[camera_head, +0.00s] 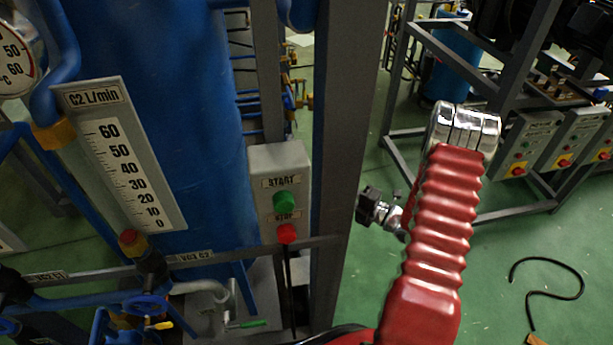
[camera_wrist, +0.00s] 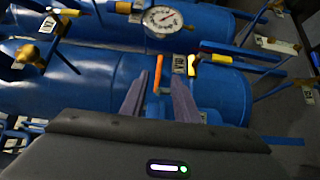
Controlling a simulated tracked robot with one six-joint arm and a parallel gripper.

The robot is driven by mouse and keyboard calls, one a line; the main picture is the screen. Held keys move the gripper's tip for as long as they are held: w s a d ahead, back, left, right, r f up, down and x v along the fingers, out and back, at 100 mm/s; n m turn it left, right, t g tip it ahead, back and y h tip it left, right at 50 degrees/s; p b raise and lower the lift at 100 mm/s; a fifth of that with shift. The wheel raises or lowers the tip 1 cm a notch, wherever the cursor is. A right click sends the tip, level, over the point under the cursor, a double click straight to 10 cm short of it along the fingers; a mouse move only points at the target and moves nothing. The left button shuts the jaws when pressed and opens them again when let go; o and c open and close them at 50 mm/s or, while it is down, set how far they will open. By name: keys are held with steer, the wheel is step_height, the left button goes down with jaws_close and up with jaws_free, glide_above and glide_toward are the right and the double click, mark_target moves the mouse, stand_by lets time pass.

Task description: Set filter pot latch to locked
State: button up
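My gripper (camera_wrist: 159,84) shows at the bottom of the wrist view, its two dark fingers apart with a gap between them. A thin upright orange handle (camera_wrist: 158,70) shows in line with that gap; I cannot tell its depth or whether the fingers touch it. It stands in front of a large blue vessel (camera_wrist: 90,82). I cannot make out for certain which part is the filter pot latch, or its setting. The fingers cannot be made out in the head view, where my red arm covers the middle right.
A yellow-handled valve (camera_wrist: 193,63) is right of the fingers; a round gauge (camera_wrist: 163,20) is above. In the head view, a START/STOP box (camera_head: 281,190) and a grey post (camera_head: 345,130) stand left of my arm. Green floor (camera_head: 540,240) is open at right, with a black cable (camera_head: 548,262).

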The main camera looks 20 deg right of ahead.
steer(key=x, duration=1)
steer(key=shift+s, duration=0.1)
steer(key=shift+c, duration=0.4)
jaws_close()
